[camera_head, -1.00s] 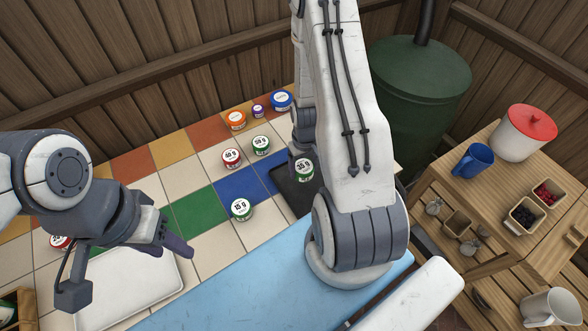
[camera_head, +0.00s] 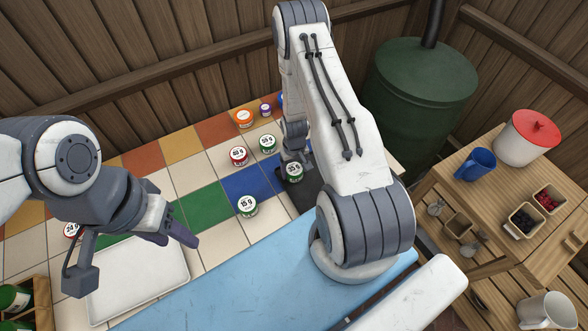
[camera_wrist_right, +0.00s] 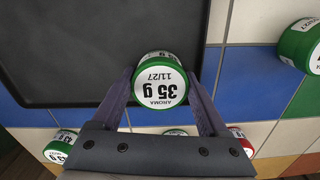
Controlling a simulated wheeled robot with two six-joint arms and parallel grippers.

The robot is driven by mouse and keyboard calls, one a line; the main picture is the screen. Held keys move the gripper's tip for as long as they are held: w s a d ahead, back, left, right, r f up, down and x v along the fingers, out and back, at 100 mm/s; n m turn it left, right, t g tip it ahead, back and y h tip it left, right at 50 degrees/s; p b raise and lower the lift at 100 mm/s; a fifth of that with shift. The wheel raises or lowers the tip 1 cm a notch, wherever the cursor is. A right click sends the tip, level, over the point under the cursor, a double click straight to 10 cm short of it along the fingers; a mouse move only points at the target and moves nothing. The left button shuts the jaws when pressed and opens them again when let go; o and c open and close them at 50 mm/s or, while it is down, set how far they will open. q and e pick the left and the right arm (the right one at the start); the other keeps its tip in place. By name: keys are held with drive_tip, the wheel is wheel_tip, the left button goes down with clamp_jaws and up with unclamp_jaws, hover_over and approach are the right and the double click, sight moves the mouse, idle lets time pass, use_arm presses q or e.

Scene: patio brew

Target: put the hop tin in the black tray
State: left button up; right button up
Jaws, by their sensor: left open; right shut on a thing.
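My right gripper (camera_wrist_right: 160,82) is shut on a green tin with a white label reading "AROMA 35 g 11/27" (camera_wrist_right: 158,92). In the head view the same tin (camera_head: 294,174) is at the black tray (camera_head: 309,196), which the right arm partly hides. In the right wrist view the tin overlaps the edge of the tray (camera_wrist_right: 100,50); I cannot tell whether it touches the tray. My left gripper (camera_head: 182,237) is open and empty above the white tray (camera_head: 150,275).
A green 15 g tin (camera_head: 247,206), a red tin (camera_head: 238,156) and another green tin (camera_head: 267,144) stand on the tiles near the black tray. Orange (camera_head: 244,119) and purple (camera_head: 265,110) tins stand at the back. A wooden side table (camera_head: 490,185) is at right.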

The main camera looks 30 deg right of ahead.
drive_tip(key=shift+f, duration=0.1)
drive_tip(key=o, duration=1.1)
